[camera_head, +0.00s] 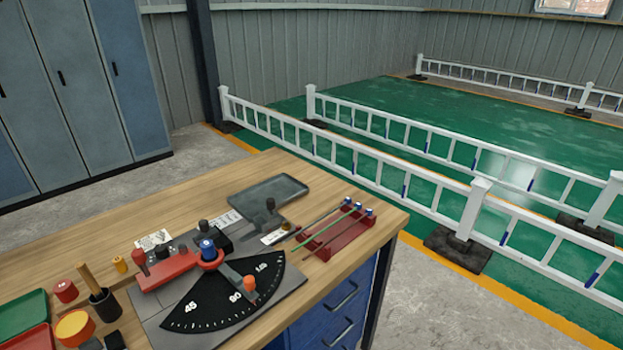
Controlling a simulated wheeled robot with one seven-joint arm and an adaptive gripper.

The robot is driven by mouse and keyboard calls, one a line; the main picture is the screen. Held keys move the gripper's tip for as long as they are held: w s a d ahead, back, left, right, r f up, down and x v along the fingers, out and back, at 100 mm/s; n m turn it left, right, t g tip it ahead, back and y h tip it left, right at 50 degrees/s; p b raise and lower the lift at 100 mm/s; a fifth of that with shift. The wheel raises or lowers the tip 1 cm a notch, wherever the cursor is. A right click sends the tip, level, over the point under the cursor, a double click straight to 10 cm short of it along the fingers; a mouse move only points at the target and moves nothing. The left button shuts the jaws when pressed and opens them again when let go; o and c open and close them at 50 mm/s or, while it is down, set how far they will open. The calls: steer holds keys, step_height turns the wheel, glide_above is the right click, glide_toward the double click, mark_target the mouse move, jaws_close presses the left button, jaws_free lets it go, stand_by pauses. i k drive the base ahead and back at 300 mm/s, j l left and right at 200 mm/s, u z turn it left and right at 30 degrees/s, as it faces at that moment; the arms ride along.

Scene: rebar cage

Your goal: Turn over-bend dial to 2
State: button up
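A bending fixture stands on the wooden workbench, with a red arm (170,269), a blue-topped post (207,249) and a black fan-shaped scale (215,308). The scale shows 45, 90 and a third number too small to read surely. A grey lever with an orange knob (249,283) lies over the scale near 90. Dark round knobs (203,226) sit behind the red arm near small white labels. I cannot tell which part is the over-bend dial or read its setting. My gripper is not in view.
The workbench (322,193) also holds a red rack (338,238) with several rods, a grey tray (268,191), a black cup (104,305) with a wooden handle, a yellow-orange round piece (75,327) and a green tray (22,317). White railings (395,160) stand beyond the bench.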

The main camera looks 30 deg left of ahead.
mark_target(161, 251)
steer(key=u, duration=1.6)
